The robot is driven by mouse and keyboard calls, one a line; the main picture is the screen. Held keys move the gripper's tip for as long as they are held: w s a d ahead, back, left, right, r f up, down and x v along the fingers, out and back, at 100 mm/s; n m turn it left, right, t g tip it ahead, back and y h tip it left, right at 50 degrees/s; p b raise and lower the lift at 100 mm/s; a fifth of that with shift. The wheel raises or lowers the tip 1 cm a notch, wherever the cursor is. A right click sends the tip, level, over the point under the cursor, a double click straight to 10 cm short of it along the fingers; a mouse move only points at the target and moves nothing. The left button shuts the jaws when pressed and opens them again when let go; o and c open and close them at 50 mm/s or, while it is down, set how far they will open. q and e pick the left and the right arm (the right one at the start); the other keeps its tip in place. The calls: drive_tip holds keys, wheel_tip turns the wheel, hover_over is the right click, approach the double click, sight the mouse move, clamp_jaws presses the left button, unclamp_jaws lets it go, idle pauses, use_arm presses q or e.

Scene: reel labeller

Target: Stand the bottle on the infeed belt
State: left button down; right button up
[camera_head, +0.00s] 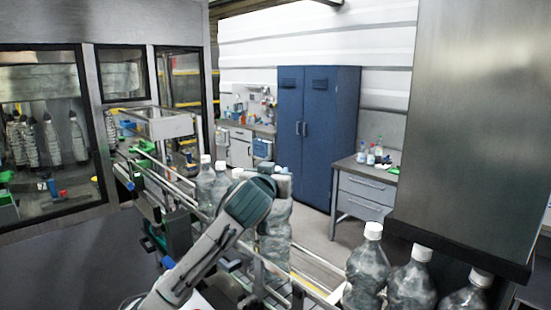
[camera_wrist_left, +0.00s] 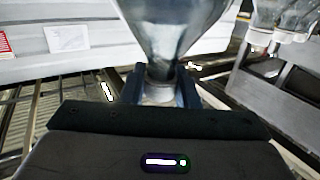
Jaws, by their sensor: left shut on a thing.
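My left gripper (camera_head: 281,180) is shut on the neck of a clear plastic bottle (camera_head: 275,228), which hangs below it, looking upright. In the left wrist view the two fingers (camera_wrist_left: 160,90) close on the bottle's neck, and its clear body (camera_wrist_left: 172,30) widens away from them. The infeed belt (camera_head: 180,192) runs diagonally behind my left arm, with metal side rails. I cannot tell whether the bottle's base touches the belt. My right gripper is not in view.
Clear bottles with white caps (camera_head: 205,184) stand on the belt just left of the held bottle. Several more bottles (camera_head: 368,268) stand at the lower right, below a large metal housing (camera_head: 470,120). A blue cabinet (camera_head: 318,135) and a drawer bench (camera_head: 365,188) stand behind.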

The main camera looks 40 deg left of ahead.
use_arm(q)
drive_tip(key=shift+s+f+p, duration=0.1)
drive_tip(key=shift+f+p, duration=0.6)
drive_tip(key=shift+f, duration=1.4)
drive_tip(key=shift+d, duration=0.1)
drive_tip(key=c, duration=1.3)
unclamp_jaws()
drive_tip(key=shift+f, duration=0.15)
drive_tip(key=shift+o, duration=0.9)
drive_tip(key=shift+s+d, duration=0.1)
